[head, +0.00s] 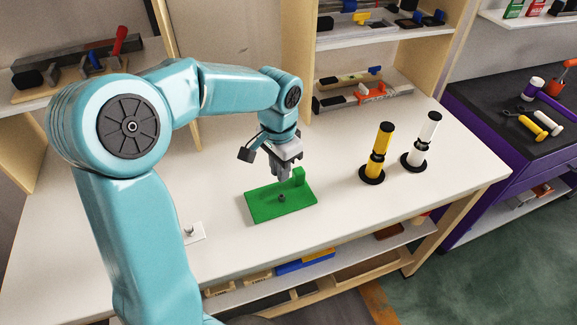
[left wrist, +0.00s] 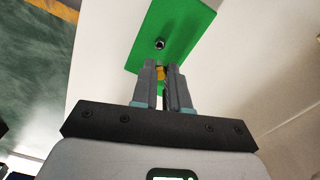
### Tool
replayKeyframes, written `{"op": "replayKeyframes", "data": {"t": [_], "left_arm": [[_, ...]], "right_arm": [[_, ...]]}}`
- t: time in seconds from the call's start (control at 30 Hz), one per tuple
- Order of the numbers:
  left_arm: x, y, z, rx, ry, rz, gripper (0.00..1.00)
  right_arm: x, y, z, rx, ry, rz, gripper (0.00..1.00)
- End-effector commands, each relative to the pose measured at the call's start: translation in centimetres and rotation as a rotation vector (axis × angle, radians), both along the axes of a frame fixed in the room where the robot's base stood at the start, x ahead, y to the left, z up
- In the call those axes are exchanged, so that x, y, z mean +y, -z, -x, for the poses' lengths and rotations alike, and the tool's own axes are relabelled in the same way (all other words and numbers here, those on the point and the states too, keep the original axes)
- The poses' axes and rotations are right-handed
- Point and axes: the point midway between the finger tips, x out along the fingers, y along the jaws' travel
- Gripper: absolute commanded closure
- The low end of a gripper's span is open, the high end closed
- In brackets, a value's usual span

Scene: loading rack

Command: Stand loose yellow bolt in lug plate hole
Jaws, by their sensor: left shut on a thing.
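In the left wrist view my left gripper (left wrist: 162,68) is shut on the yellow bolt (left wrist: 160,73), of which only a small part shows between the fingers. My right gripper is out of view.
A yellow-and-black cylinder (head: 378,152) and a white-and-black cylinder (head: 422,140) stand on dark bases to the right. A small white plate (head: 194,233) with a dark peg lies near the front edge, by my arm. Shelves of tools stand behind. Bench between plate and cylinders is clear.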

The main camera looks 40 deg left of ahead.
Motion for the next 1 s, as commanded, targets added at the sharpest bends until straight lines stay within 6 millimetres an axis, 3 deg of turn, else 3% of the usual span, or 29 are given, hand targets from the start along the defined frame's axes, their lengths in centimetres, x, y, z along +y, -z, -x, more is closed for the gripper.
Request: {"op": "replayKeyframes", "data": {"t": [0.37,1.0], "left_arm": [[0.0,0.6,0.1,0.0,0.001,-0.002,1.0],[-0.1,4.6,-0.1,0.001,0.002,-0.002,1.0]], "right_arm": [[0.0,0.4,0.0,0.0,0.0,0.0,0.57],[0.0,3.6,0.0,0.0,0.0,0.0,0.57]]}}
